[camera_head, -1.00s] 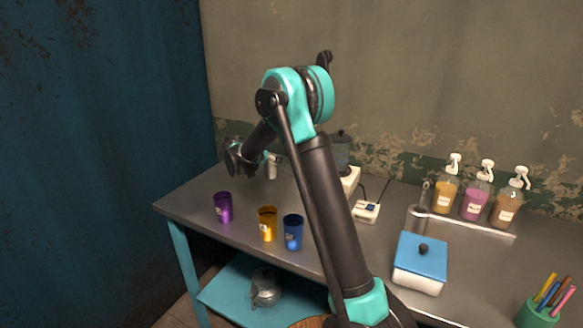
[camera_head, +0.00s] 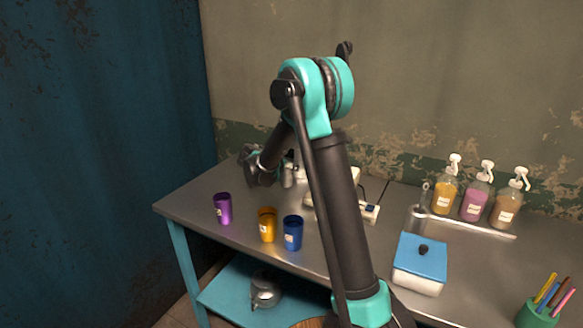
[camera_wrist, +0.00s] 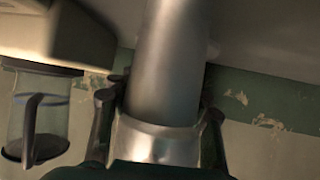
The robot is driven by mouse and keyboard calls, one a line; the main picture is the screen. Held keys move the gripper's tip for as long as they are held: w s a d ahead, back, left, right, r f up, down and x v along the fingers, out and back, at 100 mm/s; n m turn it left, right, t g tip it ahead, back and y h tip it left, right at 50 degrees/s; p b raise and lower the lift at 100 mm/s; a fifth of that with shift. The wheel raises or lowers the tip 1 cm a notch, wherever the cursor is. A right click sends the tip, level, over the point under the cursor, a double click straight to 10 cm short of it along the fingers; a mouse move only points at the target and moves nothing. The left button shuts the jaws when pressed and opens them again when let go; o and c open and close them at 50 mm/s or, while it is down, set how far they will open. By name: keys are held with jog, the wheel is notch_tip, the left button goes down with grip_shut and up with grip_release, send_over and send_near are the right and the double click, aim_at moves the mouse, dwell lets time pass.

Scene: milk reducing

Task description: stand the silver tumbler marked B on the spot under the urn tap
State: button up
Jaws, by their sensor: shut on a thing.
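A silver tumbler (camera_wrist: 168,70) fills the middle of the wrist view, between the two dark fingers of my gripper (camera_wrist: 158,118). My gripper is shut on it; no letter on it is legible. In the head view the tumbler (camera_head: 288,176) shows small and pale at my gripper (camera_head: 280,168), above the back left of the table. A white appliance (camera_head: 348,176) stands right of it, largely behind my arm, and I cannot tell whether it is the urn. The tap and the spot under it cannot be made out.
Purple (camera_head: 222,209), yellow (camera_head: 267,226) and blue (camera_head: 293,234) cups stand along the table's front left. A blue-lidded box (camera_head: 421,258) and several pump bottles (camera_head: 475,203) are at right. The wrist view shows a clear handled jug (camera_wrist: 38,120) at left.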

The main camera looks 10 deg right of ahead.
jog(key=shift+f, duration=0.1)
jog(key=o, duration=1.5)
jog(key=shift+c, duration=0.2)
jog(key=shift+s+a+r, duration=0.1)
jog(key=shift+a+r, duration=0.05)
jog(key=shift+r, duration=0.05)
jog(key=v, duration=1.1)
jog(key=shift+s+a+r, duration=0.15)
jog(key=shift+s+r, duration=0.05)
